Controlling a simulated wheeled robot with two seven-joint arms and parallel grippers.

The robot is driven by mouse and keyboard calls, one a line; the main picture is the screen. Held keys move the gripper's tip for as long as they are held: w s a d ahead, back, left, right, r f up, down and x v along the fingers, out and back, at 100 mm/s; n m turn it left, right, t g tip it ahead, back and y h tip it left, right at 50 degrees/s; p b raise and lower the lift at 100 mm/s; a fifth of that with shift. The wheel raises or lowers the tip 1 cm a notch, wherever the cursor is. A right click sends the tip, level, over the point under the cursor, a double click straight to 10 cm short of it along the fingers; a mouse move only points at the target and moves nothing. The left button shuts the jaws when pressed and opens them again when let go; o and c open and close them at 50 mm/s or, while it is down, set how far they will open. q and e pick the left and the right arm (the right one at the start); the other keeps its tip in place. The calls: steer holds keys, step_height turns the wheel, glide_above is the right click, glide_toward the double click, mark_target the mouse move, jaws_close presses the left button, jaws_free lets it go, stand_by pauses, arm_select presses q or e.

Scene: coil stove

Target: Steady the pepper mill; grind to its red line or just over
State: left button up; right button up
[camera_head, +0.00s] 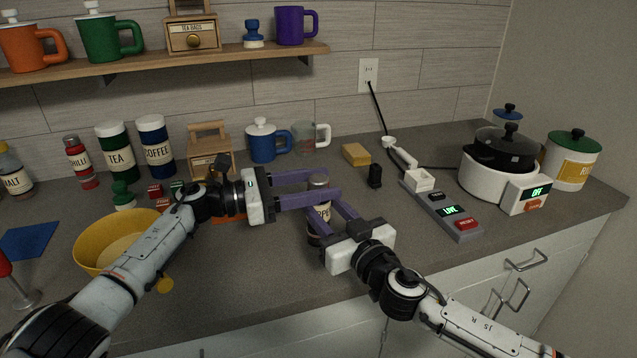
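The pepper mill (318,183) stands upright on the counter, its pale top showing and its lettered body partly covered by purple fingers. A red line cannot be made out. My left gripper (332,184) reaches in from the left at the mill's upper part, one finger behind it and one in front. My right gripper (324,209) reaches in from the lower right at the mill's body, its fingers spread. Whether either gripper presses on the mill is hidden by the overlap.
A yellow bowl (92,240) sits under my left arm. Behind stand a wooden box (222,164), a blue mug (262,145) and a glass mug (304,140). A yellow sponge (356,154), a switch panel (455,217) and a white cooker (485,182) are to the right.

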arm_select(q)
steer(key=shift+r, duration=0.1)
steer(key=v, duration=1.2)
